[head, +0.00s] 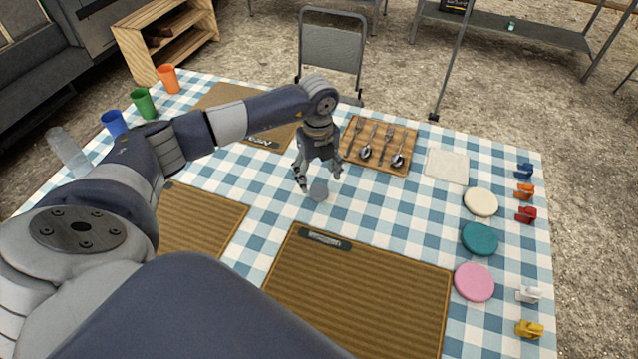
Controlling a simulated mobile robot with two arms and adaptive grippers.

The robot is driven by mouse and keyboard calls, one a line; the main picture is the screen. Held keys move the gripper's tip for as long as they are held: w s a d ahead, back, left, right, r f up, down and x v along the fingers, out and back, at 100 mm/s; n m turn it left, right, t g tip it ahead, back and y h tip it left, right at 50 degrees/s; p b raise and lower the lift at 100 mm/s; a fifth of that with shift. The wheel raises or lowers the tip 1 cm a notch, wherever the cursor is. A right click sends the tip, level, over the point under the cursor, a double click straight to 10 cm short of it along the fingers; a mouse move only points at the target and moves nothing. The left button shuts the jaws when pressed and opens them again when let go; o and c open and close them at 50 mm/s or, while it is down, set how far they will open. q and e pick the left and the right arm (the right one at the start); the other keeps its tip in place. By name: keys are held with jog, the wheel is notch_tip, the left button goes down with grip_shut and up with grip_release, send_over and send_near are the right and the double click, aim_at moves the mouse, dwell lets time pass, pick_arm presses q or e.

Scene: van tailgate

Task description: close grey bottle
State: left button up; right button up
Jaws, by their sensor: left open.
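A small round blue-grey piece (318,191) is on the checked cloth near the middle of the table. It could be a cap or a bottle top; I cannot tell which. My left gripper (320,178) points down just above and behind it, fingers spread and empty. A translucent pale grey vessel (68,150) is at the table's left side and looks like a bottle or tall glass. My arm hides part of the table near it. My right gripper is not in view.
A wooden tray with cutlery (378,146) lies right of the gripper. Brown placemats (360,290) lie around. Blue (113,123), green (143,103) and orange (167,78) cups stand at left. Coloured discs (479,239) and small clips (525,214) line the right side.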

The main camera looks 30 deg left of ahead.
aim_at(319, 190)
pick_arm(q)
jog(key=shift+f, duration=0.3)
notch_tip(319, 190, down, 5)
jog(key=b, duration=0.4)
jog(key=shift+w+r, duration=0.1)
jog(key=shift+r, duration=0.1)
jog(key=c, duration=0.8)
